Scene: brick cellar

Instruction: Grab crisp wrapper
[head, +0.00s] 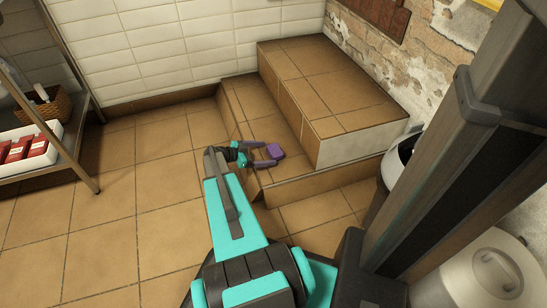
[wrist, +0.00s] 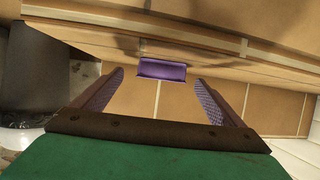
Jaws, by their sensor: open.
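The crisp wrapper is a small purple packet (head: 275,151) on the lower tiled step (head: 262,108), close to the riser of the upper step. In the wrist view the purple packet (wrist: 162,70) lies ahead, between the lines of the two fingers and near their tips. My gripper (head: 267,154) is open, with its fingers reaching toward the packet. In the wrist view my gripper (wrist: 159,78) has nothing between its fingers close to the palm. I cannot tell whether a fingertip touches the packet.
The upper tiled step (head: 320,75) rises just behind the packet. A metal shelf (head: 75,165) with a wicker basket (head: 47,104) and a white tray of red packs (head: 32,150) stands at left. A pale lidded bin (head: 480,275) is at lower right. The left floor is clear.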

